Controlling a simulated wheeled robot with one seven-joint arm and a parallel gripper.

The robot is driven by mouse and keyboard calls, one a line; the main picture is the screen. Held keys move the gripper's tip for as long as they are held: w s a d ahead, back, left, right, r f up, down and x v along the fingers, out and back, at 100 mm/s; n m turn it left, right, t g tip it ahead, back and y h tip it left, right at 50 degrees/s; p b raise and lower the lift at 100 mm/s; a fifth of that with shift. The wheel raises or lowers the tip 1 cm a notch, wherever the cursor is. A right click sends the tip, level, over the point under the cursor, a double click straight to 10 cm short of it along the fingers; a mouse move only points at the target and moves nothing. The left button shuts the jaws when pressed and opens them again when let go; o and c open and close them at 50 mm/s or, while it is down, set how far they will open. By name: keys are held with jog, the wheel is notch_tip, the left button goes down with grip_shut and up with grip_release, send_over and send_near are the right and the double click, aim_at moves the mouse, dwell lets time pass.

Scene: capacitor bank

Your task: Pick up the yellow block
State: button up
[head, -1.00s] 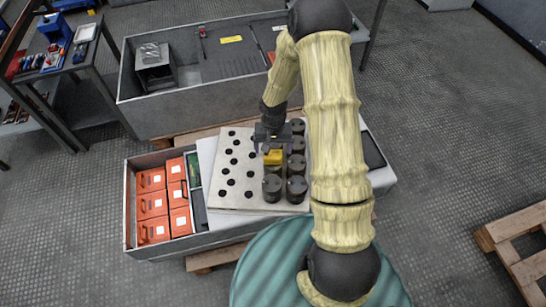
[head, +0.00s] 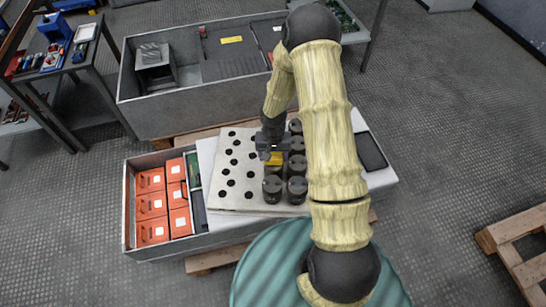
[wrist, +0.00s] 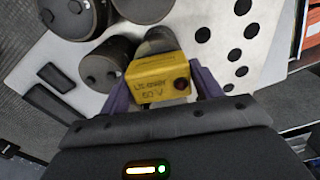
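The yellow block (head: 275,159) sits among the dark cylinders on the left side of their group, below my gripper. In the wrist view the yellow block (wrist: 158,78) shows dark lettering and a round dark spot. My gripper (wrist: 163,88) has its purple fingers spread to either side of the block, close to its sides. The fingers look open around it; firm contact is not visible. In the head view my gripper (head: 273,148) partly hides the block.
Dark capacitor cylinders (head: 297,187) stand close beside the block. A pale plate with holes (head: 238,192) lies to the left. A bin edge (head: 127,213) surrounds red boxes (head: 152,205) farther left. A dark flat panel (head: 371,151) lies to the right.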

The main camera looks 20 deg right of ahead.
aim_at(273, 154)
jog(key=c, duration=0.7)
jog(key=shift+r, duration=0.1)
notch_tip(273, 154, up, 10)
jog(key=shift+f+p, duration=0.1)
jog(key=shift+p, duration=0.85)
